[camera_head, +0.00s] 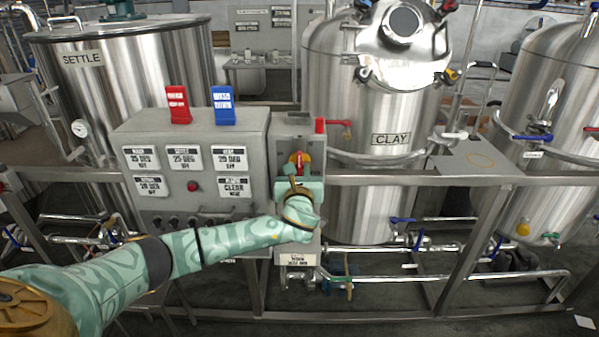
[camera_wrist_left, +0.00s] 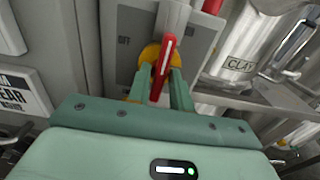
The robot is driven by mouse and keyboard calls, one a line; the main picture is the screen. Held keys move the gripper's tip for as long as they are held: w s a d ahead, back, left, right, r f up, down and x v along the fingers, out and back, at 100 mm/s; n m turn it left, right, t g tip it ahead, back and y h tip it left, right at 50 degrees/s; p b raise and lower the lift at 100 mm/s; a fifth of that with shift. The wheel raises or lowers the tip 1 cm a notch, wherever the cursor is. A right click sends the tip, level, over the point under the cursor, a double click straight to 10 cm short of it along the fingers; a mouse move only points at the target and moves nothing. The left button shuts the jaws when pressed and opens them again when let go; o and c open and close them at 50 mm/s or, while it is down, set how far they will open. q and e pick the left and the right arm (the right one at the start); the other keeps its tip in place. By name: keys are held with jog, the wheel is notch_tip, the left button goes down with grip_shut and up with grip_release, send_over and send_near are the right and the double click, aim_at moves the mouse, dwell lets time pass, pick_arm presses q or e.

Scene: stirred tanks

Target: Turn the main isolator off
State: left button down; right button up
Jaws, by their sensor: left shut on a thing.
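The main isolator is a grey box (camera_head: 316,142) on the frame to the right of the control panel. Its red handle on a yellow disc (camera_head: 299,160) shows just above my left gripper (camera_head: 299,176). In the left wrist view the red handle (camera_wrist_left: 164,68) stands slightly tilted from vertical in front of the yellow disc (camera_wrist_left: 150,54). My left gripper (camera_wrist_left: 161,88) has one finger on each side of the handle and is shut on it. Lettering beside the disc reads partly as "OFF" but is small. My right gripper is in neither view.
The grey control panel (camera_head: 205,205) with display labels and red and blue tags (camera_head: 179,104) stands left of the isolator. A steel rail (camera_head: 400,179) runs across. The CLAY tank (camera_head: 350,130) stands behind right and the SETTLE tank (camera_head: 150,70) behind left.

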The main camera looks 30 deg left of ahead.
pick_arm(q)
jog(key=n, duration=0.4)
jog(key=shift+f+n, duration=0.1)
jog(key=shift+n, duration=0.3)
jog(key=n, duration=0.4)
jog(key=shift+s+f+n+b, duration=0.1)
jog(key=shift+n+b, duration=0.2)
jog(key=n+b, duration=0.1)
jog(key=n, duration=0.3)
jog(key=shift+n+b, duration=0.7)
jog(key=shift+n, duration=1.5)
jog(key=c, duration=1.5)
grip_release()
jog(key=shift+a, duration=0.1)
jog(key=shift+o, duration=0.2)
